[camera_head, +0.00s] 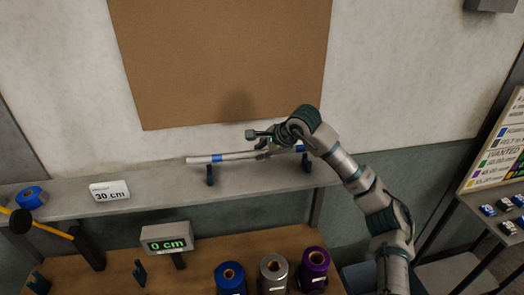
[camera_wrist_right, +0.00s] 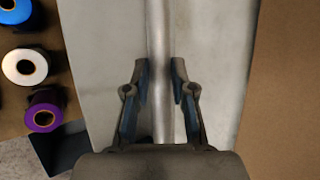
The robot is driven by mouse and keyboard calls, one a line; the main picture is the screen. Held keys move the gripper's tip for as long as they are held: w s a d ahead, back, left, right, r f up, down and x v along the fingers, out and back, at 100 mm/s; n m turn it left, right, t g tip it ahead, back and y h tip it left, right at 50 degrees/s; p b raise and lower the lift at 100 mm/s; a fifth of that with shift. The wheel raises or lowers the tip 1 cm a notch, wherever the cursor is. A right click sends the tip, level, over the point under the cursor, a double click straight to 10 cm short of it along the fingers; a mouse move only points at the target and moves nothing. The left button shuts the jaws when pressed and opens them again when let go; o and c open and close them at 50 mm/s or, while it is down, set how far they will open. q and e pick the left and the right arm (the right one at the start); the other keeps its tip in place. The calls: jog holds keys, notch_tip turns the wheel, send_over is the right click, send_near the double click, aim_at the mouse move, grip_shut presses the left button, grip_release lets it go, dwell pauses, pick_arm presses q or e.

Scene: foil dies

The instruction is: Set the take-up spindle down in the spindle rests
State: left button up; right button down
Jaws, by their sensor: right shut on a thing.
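The take-up spindle (camera_head: 232,157) is a long pale metal rod with blue bands, lying roughly level above the back shelf. Two dark upright spindle rests stand under it, the left one (camera_head: 209,175) and the right one (camera_head: 306,162), which is partly hidden by my arm. The left part of the rod is right at the top of the left rest; I cannot tell whether it touches. My right gripper (camera_head: 264,143) is shut on the spindle near its middle. In the right wrist view the rod (camera_wrist_right: 160,35) runs between the two fingers (camera_wrist_right: 159,78). My left gripper is not in view.
The shelf (camera_head: 150,205) holds a 30 cm sign (camera_head: 110,190) and a blue roll (camera_head: 31,198). Below, the wooden bench (camera_head: 215,248) bears a 0 cm display (camera_head: 166,237) and blue, silver and purple rolls (camera_head: 313,268). A brown board (camera_head: 215,60) hangs behind.

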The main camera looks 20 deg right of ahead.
jog(key=shift+a+f+b, duration=0.35)
jog(key=shift+a+f, duration=0.05)
jog(key=shift+a, duration=0.2)
jog(key=shift+f, duration=0.1)
jog(key=shift+d+f, duration=0.1)
jog(key=shift+d+f+b, duration=0.3)
jog(key=shift+f+b, duration=0.1)
jog(key=shift+f, duration=0.2)
jog(key=shift+a+f+b, duration=0.3)
jog(key=shift+f, duration=0.05)
jog(key=shift+d+f+b, duration=0.15)
jog(key=shift+f+b, duration=0.15)
jog(key=shift+f, duration=0.1)
jog(key=c, duration=1)
grip_release()
jog(key=shift+o, duration=0.5)
